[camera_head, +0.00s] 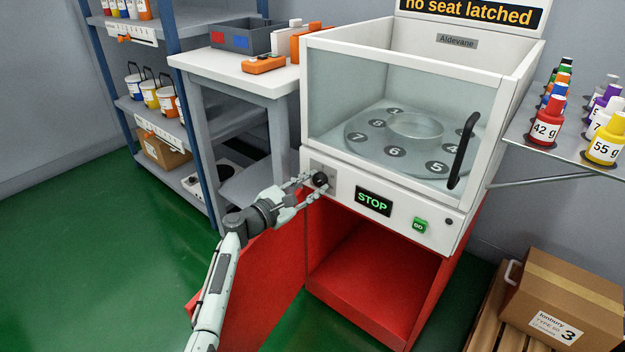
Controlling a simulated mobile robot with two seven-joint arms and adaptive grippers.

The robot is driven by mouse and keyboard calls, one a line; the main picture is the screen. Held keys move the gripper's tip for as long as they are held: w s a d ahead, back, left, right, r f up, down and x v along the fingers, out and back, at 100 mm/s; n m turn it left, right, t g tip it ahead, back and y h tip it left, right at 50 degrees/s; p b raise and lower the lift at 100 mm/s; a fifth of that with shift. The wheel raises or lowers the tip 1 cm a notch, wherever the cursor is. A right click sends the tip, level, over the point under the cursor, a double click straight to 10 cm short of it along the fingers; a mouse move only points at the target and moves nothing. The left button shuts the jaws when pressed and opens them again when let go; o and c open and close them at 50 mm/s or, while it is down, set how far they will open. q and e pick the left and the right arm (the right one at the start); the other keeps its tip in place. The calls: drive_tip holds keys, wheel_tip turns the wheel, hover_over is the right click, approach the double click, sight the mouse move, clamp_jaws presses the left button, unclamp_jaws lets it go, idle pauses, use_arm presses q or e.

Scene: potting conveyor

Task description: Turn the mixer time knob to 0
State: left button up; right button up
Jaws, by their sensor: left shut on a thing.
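The mixer (440,217) is a white and red cabinet with a clear lid. The panel display (373,201) reads STOP in green. The sign (468,12) above reads "no seat latched". My right gripper is not in view.
A green GO button (419,226) is right of the display. A black lid handle (463,150) stands out at the front right. A red door (262,275) hangs below my left gripper. A side shelf (550,160) with bottles and a cardboard box (570,305) are at the right.

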use_arm(q)
drive_tip(key=n+p, duration=0.2)
drive_tip(key=n, duration=0.3)
drive_tip(key=shift+f+n+h+p, duration=0.1)
drive_tip(key=shift+n+h+p, duration=0.2)
drive_tip(key=shift+n+p, duration=1.2)
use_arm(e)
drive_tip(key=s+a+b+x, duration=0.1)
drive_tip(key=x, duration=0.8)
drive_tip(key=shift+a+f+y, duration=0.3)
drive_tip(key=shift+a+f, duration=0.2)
use_arm(q)
drive_tip(key=shift+n, duration=0.6)
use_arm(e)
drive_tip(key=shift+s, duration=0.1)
use_arm(q)
drive_tip(key=o, duration=1.2)
drive_tip(key=shift+c, duration=0.2)
